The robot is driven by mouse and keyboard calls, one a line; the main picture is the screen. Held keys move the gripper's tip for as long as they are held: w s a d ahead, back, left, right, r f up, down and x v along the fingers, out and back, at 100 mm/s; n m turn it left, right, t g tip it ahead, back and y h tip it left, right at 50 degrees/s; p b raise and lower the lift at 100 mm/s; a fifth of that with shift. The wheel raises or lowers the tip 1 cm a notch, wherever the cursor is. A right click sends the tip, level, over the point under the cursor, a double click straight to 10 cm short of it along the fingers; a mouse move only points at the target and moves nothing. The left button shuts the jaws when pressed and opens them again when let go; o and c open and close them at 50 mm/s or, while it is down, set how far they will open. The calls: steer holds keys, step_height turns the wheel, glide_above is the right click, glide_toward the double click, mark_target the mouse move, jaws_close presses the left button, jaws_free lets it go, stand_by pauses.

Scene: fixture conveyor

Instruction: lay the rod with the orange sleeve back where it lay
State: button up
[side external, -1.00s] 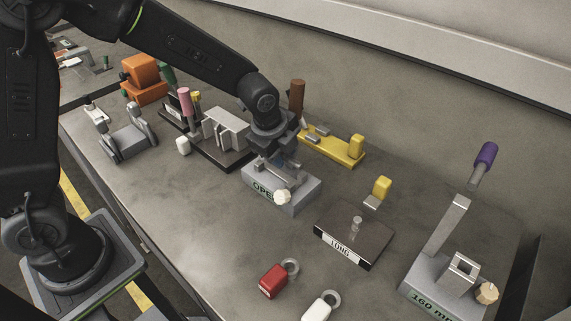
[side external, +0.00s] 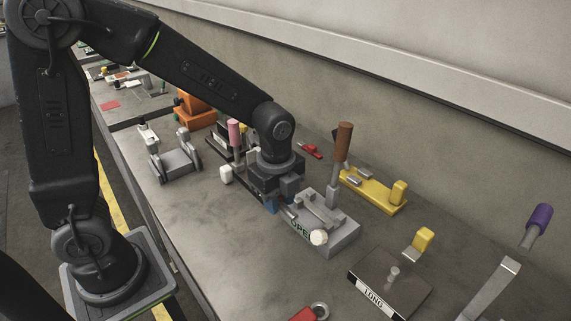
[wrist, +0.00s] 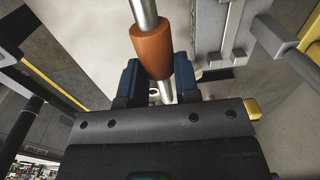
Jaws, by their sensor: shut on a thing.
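The rod with the orange sleeve (wrist: 152,50) is between the blue fingers of my gripper (wrist: 158,76) in the wrist view. The bare metal rod sticks out above and below the sleeve there. In the side view my gripper (side external: 271,206) points down just left of a grey block marked OPEN (side external: 330,243). A short metal bar shows between the fingers and that block, probably part of the rod; the sleeve is hidden there. I cannot tell whether the rod touches the block or the table.
A grey two-post holder (side external: 178,160) stands to the left. A brown upright handle (side external: 342,145) rises behind the block, near a yellow fixture (side external: 375,192). A dark LONG plate (side external: 410,292) lies to the right. Bare table (side external: 215,245) is open at the front left.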

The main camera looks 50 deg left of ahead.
mark_target(262, 275)
steer(key=s+d+f+g, duration=0.2)
steer(key=s+d, duration=0.2)
steer(key=s, duration=0.3)
steer(key=shift+s+f+g, duration=0.3)
steer(key=shift+g, duration=0.1)
steer(key=shift+w+x, duration=0.25)
steer(key=shift+x, duration=1)
steer(key=shift+w+x, duration=0.3)
steer(key=shift+x, duration=1)
steer(key=shift+w+x, duration=0.25)
steer(key=shift+x, duration=1)
steer(key=shift+f, duration=0.75)
steer(key=o, duration=1)
steer(key=shift+o, duration=0.4)
steer(key=shift+w, duration=0.15)
